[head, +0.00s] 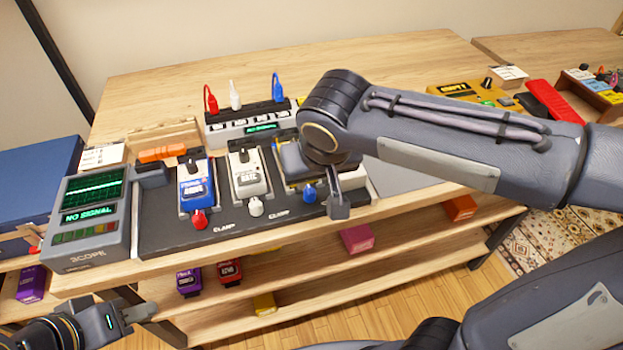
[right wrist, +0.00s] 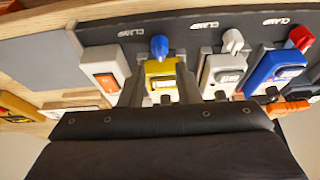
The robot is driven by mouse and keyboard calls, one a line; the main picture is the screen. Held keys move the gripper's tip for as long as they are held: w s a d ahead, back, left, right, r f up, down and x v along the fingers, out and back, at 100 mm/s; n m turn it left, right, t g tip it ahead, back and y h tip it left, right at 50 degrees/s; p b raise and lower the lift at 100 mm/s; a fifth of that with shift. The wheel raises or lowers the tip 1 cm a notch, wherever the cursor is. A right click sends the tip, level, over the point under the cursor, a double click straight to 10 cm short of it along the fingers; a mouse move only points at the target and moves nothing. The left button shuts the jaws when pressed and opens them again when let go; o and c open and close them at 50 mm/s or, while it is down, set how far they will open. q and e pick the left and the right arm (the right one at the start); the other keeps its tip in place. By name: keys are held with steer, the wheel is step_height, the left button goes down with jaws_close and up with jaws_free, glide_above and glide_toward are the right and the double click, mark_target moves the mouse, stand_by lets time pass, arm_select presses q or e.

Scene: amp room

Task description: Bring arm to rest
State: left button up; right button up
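My right arm (head: 450,130) reaches in from the right over the pedal board (head: 150,222). My right gripper (head: 322,196) points down at the yellow pedal, which it mostly hides in the head view. In the right wrist view my right gripper (right wrist: 161,75) has its fingers apart, one on each side of the yellow pedal (right wrist: 162,68) with a blue plug. Whether they touch it cannot be told. My left gripper (head: 128,316) is low at the bottom left, in front of the table and clear of it. Its opening is unclear.
A blue pedal (head: 196,188) and a white pedal (head: 248,178) sit on the board. A scope (head: 88,225) stands at the table's left end. A power unit (head: 248,122) with upright plugs is behind. The lower shelf (head: 300,275) holds several pedals.

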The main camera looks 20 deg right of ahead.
steer(key=shift+v, duration=1.1)
steer(key=s+d+f+m+y, duration=0.1)
steer(key=s+d+f+y, duration=0.1)
steer(key=s+d+f, duration=0.3)
steer(key=s+d+f+m+y, duration=0.1)
steer(key=s+d+f+y, duration=0.15)
steer(key=s+d, duration=0.4)
step_height(320, 180, up, 13)
steer(key=s+a+t+p, duration=0.1)
steer(key=a+p, duration=0.1)
steer(key=p, duration=1.1)
steer(key=shift+s+f+h, duration=0.2)
steer(key=shift+s+h, duration=0.1)
steer(key=shift+h, duration=0.05)
steer(key=shift+a, duration=0.1)
